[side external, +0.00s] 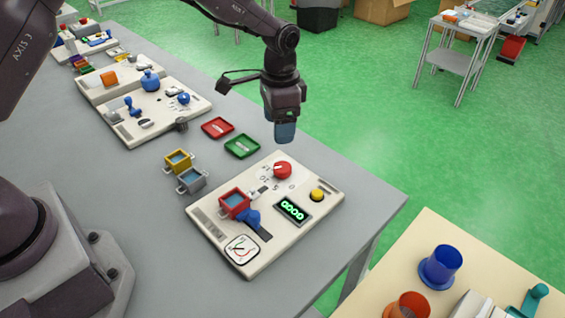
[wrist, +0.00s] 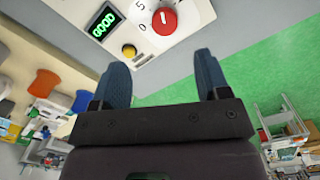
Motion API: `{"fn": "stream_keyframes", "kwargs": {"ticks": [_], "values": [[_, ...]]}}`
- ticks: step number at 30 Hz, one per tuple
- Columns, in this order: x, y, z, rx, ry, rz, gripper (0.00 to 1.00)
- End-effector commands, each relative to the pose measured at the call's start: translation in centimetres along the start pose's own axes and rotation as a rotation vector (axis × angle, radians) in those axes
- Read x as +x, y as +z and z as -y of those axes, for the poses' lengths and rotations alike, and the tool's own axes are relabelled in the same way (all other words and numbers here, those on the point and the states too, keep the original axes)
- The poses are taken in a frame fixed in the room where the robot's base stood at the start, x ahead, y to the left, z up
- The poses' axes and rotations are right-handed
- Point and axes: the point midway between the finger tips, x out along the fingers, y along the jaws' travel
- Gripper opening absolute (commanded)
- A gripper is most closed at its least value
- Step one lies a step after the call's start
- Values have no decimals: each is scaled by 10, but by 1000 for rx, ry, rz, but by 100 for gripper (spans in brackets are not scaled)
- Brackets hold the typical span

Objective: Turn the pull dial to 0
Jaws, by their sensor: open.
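The dial is a red round knob (side external: 283,169) with a white pointer mark, on the back right part of a cream control panel (side external: 318,178). Dark numbers are printed around it; a 5 and a 0 show near it in the wrist view, where the red knob (wrist: 164,20) sits at the top. My gripper (side external: 285,133) hangs above and behind the knob, apart from it. In the wrist view its two blue fingers (wrist: 164,72) are spread with nothing between them. The panel's display (side external: 292,207) reads GOOD in green. The knob's exact setting is hard to tell.
The panel also carries a yellow button (side external: 318,194), a red square container (side external: 235,203), a blue part (side external: 248,217) and a gauge (side external: 242,249). Yellow (side external: 178,161) and grey (side external: 191,181) containers and red (side external: 217,127) and green (side external: 242,145) trays lie nearby. The table right of the panel is clear.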

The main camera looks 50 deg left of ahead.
Motion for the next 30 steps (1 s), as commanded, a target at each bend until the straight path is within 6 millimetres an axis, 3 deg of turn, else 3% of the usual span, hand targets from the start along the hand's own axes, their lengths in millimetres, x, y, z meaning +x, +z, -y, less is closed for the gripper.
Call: {"fn": "stream_keyframes", "kwargs": {"ticks": [2, 7, 21, 30], "values": [[-12, -11, 4, 44, -14, -38, 69], [1, -9, 4, 72, -11, -29, 69], [92, -11, 5, 69, -11, -28, 69], [117, -12, 5, 69, -13, -31, 69]]}}
